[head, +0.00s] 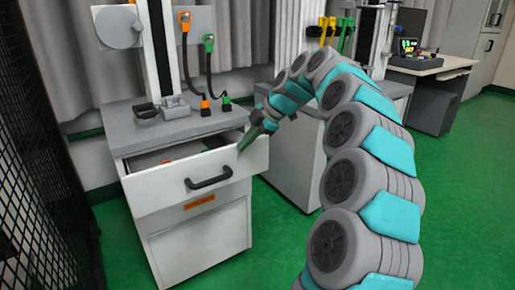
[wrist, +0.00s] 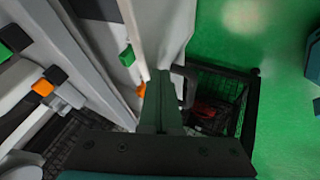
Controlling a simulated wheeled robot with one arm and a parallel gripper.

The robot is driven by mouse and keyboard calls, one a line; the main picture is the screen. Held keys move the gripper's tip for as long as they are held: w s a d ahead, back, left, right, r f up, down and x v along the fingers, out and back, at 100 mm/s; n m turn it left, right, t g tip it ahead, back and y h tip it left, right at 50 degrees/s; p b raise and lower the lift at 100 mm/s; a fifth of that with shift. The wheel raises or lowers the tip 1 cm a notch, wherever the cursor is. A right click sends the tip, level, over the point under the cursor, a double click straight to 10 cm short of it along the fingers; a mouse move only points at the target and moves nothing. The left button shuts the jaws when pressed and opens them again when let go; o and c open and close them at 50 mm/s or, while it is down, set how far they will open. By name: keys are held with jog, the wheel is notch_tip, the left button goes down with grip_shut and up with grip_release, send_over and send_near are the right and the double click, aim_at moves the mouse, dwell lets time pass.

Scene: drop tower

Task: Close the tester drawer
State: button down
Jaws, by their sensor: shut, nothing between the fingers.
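The tester drawer (head: 165,184) is white and stands pulled out from the grey-topped cabinet in the head view. Its dark handle (head: 208,179) is on the front, and an orange label sits on the cabinet below. My gripper (head: 242,148) is at the top right part of the drawer front, pointing down and left. In the wrist view my gripper (wrist: 160,78) is shut and empty, close to the drawer front and the dark handle (wrist: 185,84). I cannot tell whether the fingertips touch the drawer.
The cabinet top (head: 180,125) carries a tester column and dark fixtures. A second white cabinet (head: 296,165) stands to the right, behind my arm. A black mesh fence (head: 35,190) borders the left. Green floor is clear in front of the drawer and at the right.

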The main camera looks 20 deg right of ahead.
jog(key=w+a, duration=0.2)
jog(key=w, duration=0.4)
jog(key=shift+w+a+p, duration=0.2)
jog(key=shift+w+p, duration=0.15)
jog(key=shift+p, duration=0.05)
jog(key=shift+r, duration=0.1)
